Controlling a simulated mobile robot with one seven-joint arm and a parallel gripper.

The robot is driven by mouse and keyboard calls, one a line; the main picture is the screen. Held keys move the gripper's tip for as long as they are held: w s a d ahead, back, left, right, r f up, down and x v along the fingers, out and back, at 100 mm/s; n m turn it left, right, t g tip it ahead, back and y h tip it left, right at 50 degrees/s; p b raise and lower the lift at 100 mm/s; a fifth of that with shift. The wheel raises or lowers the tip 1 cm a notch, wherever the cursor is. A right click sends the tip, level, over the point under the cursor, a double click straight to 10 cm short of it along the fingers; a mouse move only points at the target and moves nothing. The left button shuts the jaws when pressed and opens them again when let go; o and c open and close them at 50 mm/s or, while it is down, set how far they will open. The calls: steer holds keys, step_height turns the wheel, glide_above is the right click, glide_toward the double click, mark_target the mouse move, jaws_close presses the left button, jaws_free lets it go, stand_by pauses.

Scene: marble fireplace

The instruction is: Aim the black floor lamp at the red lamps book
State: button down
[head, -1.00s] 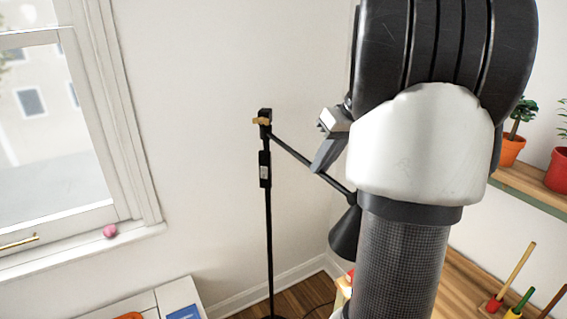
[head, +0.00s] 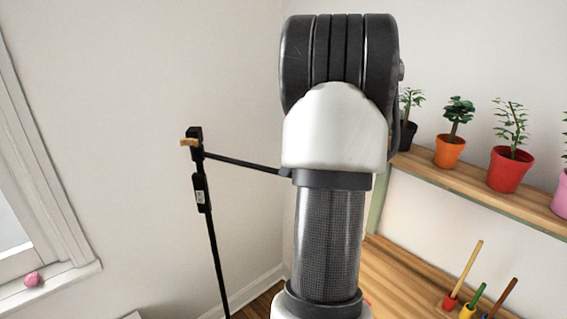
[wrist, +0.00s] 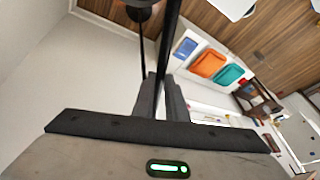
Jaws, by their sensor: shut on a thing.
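The black floor lamp stands in the room corner in the head view, with an upright pole (head: 216,255) and a thin side arm (head: 243,163) running right until my arm hides it. A tan knob sits at its top joint. The lamp's shade is hidden behind my arm in the head view. In the wrist view, the black lamp rod (wrist: 169,45) passes between the fingers of my gripper (wrist: 162,88), which is shut on it. A dark round part, possibly the shade (wrist: 140,4), shows at the top edge. I cannot make out the red lamps book in either view.
A wooden shelf (head: 473,197) with several potted plants is at right, above a wooden surface (head: 405,283) with coloured pegs. A window (head: 45,225) with a pink object on its sill is at left. Orange (wrist: 208,63) and teal (wrist: 229,75) items lie beyond my gripper.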

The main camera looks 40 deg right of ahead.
steer(key=c, duration=1.8)
jaws_free()
steer(key=shift+a, duration=0.1)
steer(key=shift+o, duration=0.2)
steer(key=p+v, duration=0.2)
steer(key=v, duration=1.5)
steer(key=shift+s+r, duration=0.1)
